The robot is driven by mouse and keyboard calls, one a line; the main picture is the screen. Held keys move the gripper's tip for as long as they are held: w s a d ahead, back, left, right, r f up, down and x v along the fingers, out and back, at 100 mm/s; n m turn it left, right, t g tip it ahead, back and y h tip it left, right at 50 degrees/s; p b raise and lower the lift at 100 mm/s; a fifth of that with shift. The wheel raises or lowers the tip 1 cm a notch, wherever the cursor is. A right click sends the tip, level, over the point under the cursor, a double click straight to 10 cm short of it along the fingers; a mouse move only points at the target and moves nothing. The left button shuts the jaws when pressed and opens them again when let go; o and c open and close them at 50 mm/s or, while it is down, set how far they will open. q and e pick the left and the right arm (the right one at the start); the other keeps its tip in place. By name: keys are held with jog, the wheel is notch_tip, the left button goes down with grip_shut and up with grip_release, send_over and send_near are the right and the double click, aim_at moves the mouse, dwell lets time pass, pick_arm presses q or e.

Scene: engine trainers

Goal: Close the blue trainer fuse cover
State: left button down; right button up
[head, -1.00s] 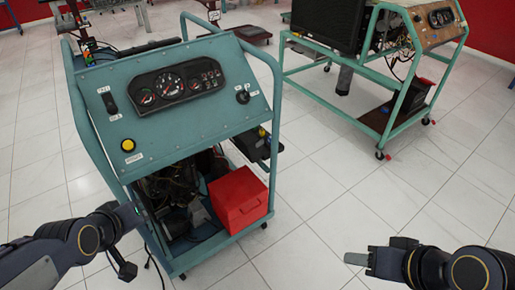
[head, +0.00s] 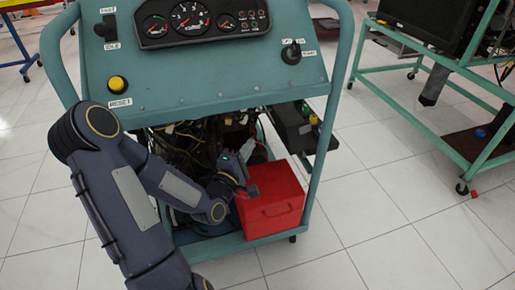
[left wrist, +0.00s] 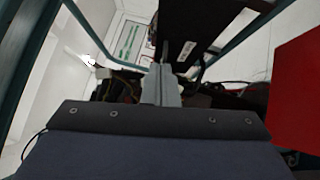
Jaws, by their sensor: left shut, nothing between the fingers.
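The blue-green trainer (head: 190,80) stands right in front of me. On its right side, below the panel, is a black box (head: 291,128) with small yellow and blue parts. A dark flat flap (head: 324,146) sticks out beside it; it looks like the open fuse cover, though I cannot be sure. My left gripper (head: 247,148) reaches inside the frame under the panel, left of the black box and above the red box. Its fingers are shut and empty in the left wrist view (left wrist: 162,85). A dark labelled panel (left wrist: 190,35) lies just beyond them. My right gripper is out of view.
A red box (head: 270,205) sits on the trainer's lower shelf, close beneath my left gripper. Wires and engine parts (head: 190,145) fill the space behind it. The trainer's right frame post (head: 325,160) stands nearby. A second trainer (head: 440,80) is at the right, with clear floor between.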

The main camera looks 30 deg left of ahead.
pick_arm(q)
jog(key=b, duration=0.1)
send_near(278, 117)
jog(key=w+a, duration=0.3)
jog(key=w+d, duration=0.1)
jog(key=w+d+b, duration=0.1)
jog(key=w, duration=0.1)
jog(key=shift+r, duration=0.2)
jog(key=shift+d, duration=0.1)
jog(key=shift+r, duration=0.15)
